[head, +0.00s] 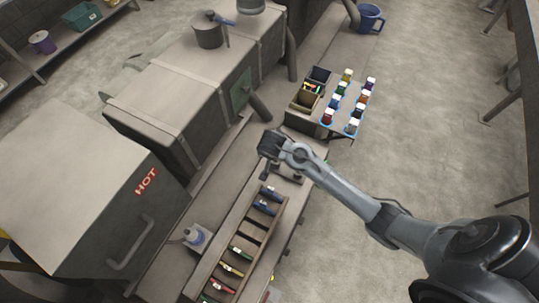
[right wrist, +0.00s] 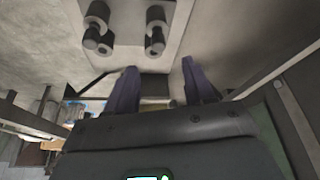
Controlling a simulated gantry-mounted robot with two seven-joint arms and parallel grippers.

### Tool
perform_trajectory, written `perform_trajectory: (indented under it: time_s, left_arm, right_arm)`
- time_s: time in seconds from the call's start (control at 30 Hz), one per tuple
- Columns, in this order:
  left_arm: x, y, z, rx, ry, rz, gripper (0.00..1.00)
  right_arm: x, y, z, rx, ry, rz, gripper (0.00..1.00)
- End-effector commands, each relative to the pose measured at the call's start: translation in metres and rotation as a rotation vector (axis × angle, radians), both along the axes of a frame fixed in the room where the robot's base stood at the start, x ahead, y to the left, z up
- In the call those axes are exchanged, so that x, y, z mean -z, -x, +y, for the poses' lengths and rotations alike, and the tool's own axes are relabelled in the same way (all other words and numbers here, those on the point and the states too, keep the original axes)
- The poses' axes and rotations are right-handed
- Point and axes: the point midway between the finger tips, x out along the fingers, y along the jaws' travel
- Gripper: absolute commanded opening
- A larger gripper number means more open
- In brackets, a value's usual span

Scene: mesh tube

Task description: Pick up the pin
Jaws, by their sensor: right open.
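My right gripper (head: 269,168) reaches in from the right and hangs above the far end of the narrow bench, by the wooden rack (head: 227,236). In the right wrist view its two dark fingers (right wrist: 159,70) are apart with nothing between them. Ahead of the fingers, dark cylindrical pieces (right wrist: 97,24) stand in two pairs on a pale plate (right wrist: 127,44); the other pair (right wrist: 155,30) is to the right. I cannot tell which piece, if any, is the pin. The arm partly hides this end of the bench in the head view. My left gripper is not in view.
The rack holds several coloured tubes. A small table (head: 342,101) at the back carries coloured jars and dark bins (head: 306,97). A large box marked HOT (head: 92,177) stands on the left. Open floor lies on the right.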

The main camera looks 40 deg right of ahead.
Motion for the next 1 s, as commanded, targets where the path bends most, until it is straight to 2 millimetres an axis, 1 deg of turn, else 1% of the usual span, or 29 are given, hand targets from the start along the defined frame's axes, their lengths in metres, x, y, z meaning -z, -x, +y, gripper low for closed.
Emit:
perform_trajectory:
  time_s: [0.03,0.2,0.47,0.8,1.0]
  left_arm:
    - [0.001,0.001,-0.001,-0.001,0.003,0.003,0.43]
    - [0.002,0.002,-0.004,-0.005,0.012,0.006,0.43]
    - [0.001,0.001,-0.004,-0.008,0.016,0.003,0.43]
    - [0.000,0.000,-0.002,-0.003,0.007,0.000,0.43]
    - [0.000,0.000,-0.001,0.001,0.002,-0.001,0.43]
  right_arm:
    - [0.008,-0.001,-0.003,0.001,0.002,0.004,0.53]
    - [0.027,-0.007,-0.009,0.001,0.000,0.002,0.53]
    - [0.039,-0.011,-0.012,0.000,0.001,0.001,0.53]
    - [0.078,-0.021,-0.022,0.000,0.001,0.002,0.53]
    - [0.084,-0.023,-0.023,0.001,0.000,0.000,0.53]
